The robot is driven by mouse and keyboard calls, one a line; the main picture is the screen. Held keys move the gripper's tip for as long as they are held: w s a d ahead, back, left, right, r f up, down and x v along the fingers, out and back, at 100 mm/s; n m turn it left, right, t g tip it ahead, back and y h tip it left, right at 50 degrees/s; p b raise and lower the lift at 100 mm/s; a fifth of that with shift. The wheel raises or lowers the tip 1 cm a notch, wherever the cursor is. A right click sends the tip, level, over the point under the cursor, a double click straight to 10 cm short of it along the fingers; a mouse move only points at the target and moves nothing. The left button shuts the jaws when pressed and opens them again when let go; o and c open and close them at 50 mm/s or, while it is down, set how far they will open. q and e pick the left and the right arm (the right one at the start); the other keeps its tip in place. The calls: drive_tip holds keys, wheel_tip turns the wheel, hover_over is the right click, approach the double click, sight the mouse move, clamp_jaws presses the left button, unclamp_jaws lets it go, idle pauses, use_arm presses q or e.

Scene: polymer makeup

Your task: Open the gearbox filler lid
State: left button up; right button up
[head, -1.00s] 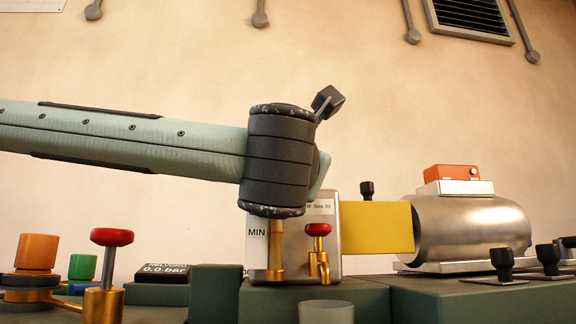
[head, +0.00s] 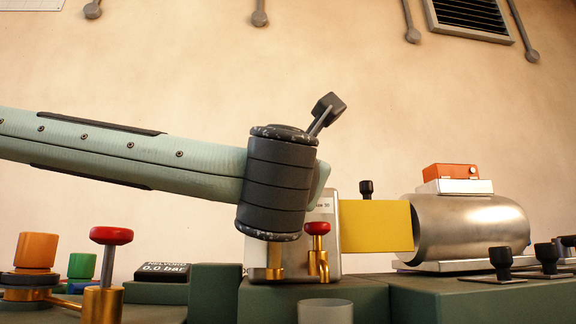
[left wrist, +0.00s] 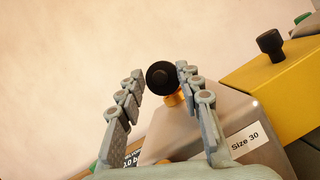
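The gearbox is a grey metal box (head: 328,262) with a yellow block (head: 376,226) on its right side. The left wrist view shows its "Size 30" face (left wrist: 222,125). A round black cap (left wrist: 160,75) on a brass neck (left wrist: 173,98) sits at the box's edge, apparently the filler lid, and looks closed. My left gripper (left wrist: 161,78) is open, with one finger on either side of the cap. The right finger is very near it; I cannot tell whether it touches. In the head view my left arm hides the gripper and cap. My right gripper is not in view.
A red-topped brass valve (head: 318,240) stands close before the gearbox. Another red-handled valve (head: 110,250) and an orange cap (head: 36,251) are at the left. A silver motor cylinder (head: 475,228) and black knobs (head: 501,260) are at the right. The space above is clear.

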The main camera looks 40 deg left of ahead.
use_arm(q)
wheel_tip(320, 180, up, 10)
idle(0.6)
idle(0.4)
